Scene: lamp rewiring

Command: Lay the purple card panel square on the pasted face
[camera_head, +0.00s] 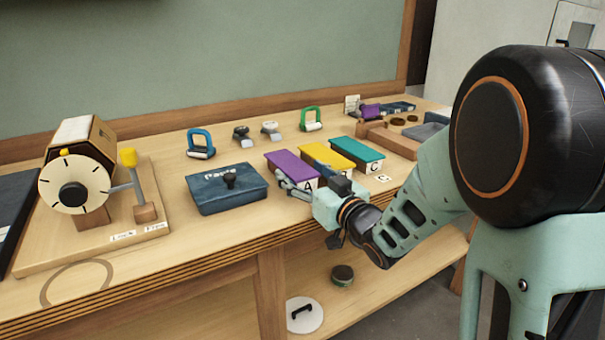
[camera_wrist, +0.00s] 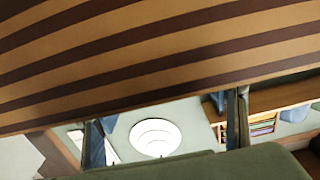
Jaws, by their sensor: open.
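A flat purple piece (camera_head: 289,164) tops the leftmost of three coloured boxes, the one marked A; I cannot tell if it is a loose card panel. The many-sided drum (camera_head: 78,141) at the left has a pale upper face (camera_head: 75,131); whether it is pasted cannot be told. My gripper (camera_head: 293,190) is in front of box A, near the bench's front edge, open with nothing seen in it. In the wrist view my gripper (camera_wrist: 166,132) shows two fingers set apart, with a brown-and-tan striped edge across the picture above them.
A dark blue lidded box (camera_head: 226,197) stands left of my gripper. Yellow (camera_head: 328,155) and teal (camera_head: 357,153) boxes stand right of the purple one. Blue (camera_head: 201,143) and green (camera_head: 311,119) handled tools stand behind. The bench front between drum stand and blue box is clear.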

